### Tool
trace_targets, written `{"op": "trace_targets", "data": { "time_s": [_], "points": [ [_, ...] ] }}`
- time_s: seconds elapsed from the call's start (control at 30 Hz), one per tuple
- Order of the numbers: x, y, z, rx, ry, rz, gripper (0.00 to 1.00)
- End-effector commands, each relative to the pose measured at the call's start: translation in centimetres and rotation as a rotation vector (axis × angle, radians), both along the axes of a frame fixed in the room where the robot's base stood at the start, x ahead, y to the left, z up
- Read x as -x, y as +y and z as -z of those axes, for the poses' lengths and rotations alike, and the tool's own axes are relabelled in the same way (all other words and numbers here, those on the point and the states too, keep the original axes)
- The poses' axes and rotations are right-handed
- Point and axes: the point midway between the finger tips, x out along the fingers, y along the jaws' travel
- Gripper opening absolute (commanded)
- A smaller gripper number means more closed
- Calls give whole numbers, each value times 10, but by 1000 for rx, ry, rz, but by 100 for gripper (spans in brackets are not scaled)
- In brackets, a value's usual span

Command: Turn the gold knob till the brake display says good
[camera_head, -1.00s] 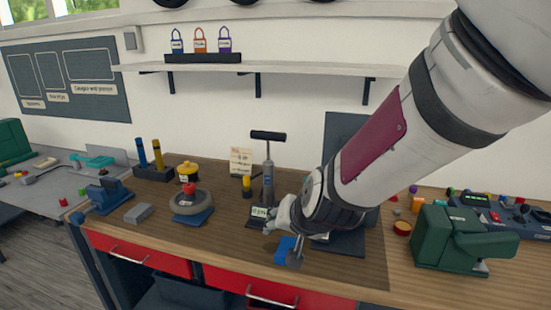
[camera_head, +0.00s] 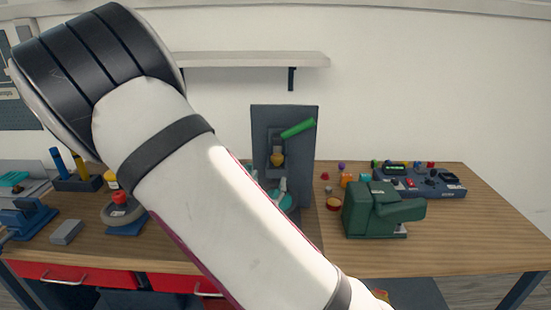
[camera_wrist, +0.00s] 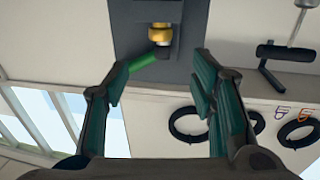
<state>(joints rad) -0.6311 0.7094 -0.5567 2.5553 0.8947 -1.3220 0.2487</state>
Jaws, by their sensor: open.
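The gold knob (camera_head: 277,158) sits on the upright dark board (camera_head: 306,132), with a green lever (camera_head: 298,128) angled up to the right above it. In the wrist view the knob (camera_wrist: 160,33) is at the top centre, with the green lever (camera_wrist: 142,60) just below it. My gripper (camera_wrist: 163,72) is open and empty; its two teal-padded fingers stand apart, short of the knob. In the head view my teal finger pads (camera_head: 284,198) show partly, below the knob, and my arm hides the rest. I cannot make out a brake display reading.
A green machine (camera_head: 370,212) and a dark console (camera_head: 420,182) with a small green-lit screen, text unreadable, stand to the right. Small coloured parts lie between them and the board. A grey block (camera_head: 66,232) and blue stand (camera_head: 27,220) are at left. The bench's front right is clear.

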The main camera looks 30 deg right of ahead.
Motion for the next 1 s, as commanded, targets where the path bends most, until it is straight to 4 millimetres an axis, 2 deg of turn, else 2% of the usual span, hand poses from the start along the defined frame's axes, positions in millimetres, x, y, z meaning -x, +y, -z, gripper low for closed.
{"op": "trace_targets", "data": {
  "time_s": [0.6, 0.8, 1.0],
  "points": [
    [-80, -74, 0, -2, 1, 1, 51],
    [-94, -86, 1, -3, 2, 0, 51],
    [-97, -89, 0, -4, 2, -1, 51]
  ]
}}
